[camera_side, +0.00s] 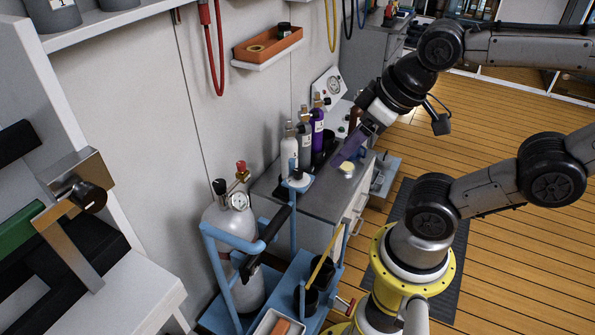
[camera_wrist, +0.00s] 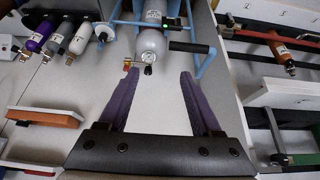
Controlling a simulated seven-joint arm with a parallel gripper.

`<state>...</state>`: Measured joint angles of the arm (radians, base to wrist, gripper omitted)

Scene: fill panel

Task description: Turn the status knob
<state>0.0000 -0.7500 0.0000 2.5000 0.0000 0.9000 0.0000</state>
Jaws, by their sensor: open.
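A white panel (camera_side: 325,90) with a round gauge stands at the back of the workbench in the side view, partly behind the bottles. I cannot clearly make out which of its small fittings is the status knob. Part of a pale box with a red spot (camera_wrist: 8,48) shows at the left edge of the wrist view; I cannot tell whether it is the same panel. My gripper (camera_side: 345,155) has purple fingers and hangs above the bench, in front of and apart from the panel. In the wrist view my gripper (camera_wrist: 159,75) is open, with nothing between its fingers.
Small white and purple bottles (camera_side: 317,130) stand on the grey bench (camera_side: 325,205) near the panel. A large grey cylinder (camera_side: 232,255) with a gauge sits in a blue cart (camera_side: 270,238). An orange tray (camera_side: 268,46) is on the wall shelf.

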